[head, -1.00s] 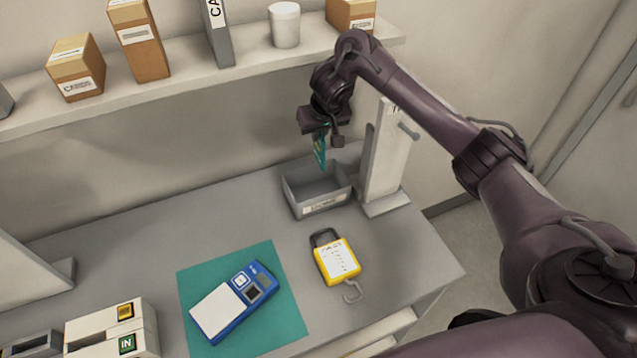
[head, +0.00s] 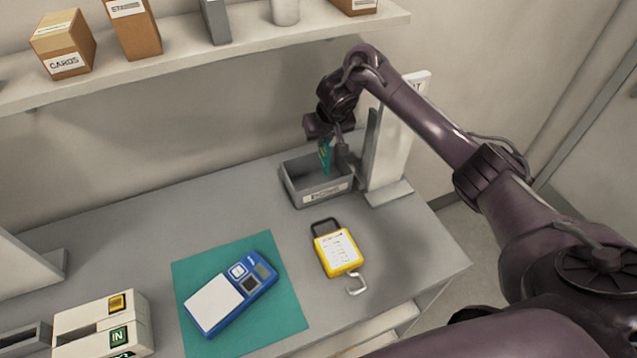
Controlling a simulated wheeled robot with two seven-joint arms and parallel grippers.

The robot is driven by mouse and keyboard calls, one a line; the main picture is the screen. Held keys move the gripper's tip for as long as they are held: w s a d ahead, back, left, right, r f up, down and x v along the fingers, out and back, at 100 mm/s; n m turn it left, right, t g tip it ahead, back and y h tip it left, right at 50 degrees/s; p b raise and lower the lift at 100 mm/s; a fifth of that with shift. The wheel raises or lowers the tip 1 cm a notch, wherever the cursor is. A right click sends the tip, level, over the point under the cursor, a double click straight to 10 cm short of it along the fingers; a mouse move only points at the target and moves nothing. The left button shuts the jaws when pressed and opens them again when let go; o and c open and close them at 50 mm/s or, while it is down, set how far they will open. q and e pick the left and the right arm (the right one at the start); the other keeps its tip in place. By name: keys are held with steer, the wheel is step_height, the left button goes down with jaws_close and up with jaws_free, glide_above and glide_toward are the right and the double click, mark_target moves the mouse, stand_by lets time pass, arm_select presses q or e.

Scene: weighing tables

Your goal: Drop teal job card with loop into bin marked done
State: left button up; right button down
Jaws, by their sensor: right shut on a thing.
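The teal job card (head: 325,157) hangs upright from my right gripper (head: 328,139), which is shut on it. The card's lower end is at the mouth of a grey open bin (head: 318,192) with a white label on its front. The label's text is too small to read surely. I cannot tell whether the card touches the bin. The card's loop is not clear, hidden at the jaws. My left gripper is not in view.
A white upright stand (head: 388,160) is just right of the bin. In front lie a yellow hanging scale (head: 336,252) and a blue device (head: 231,293) on a teal mat (head: 285,309). A shelf (head: 200,71) with boxes runs behind. A white IN tray unit (head: 101,324) is front left.

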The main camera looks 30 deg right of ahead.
steer(key=c, duration=1.5)
jaws_free()
steer(key=p+v, duration=0.4)
steer(key=v, duration=0.3)
steer(key=shift+w, duration=0.1)
steer(key=shift+s+r, duration=0.3)
steer(key=shift+r, duration=0.15)
steer(key=shift+f, duration=0.1)
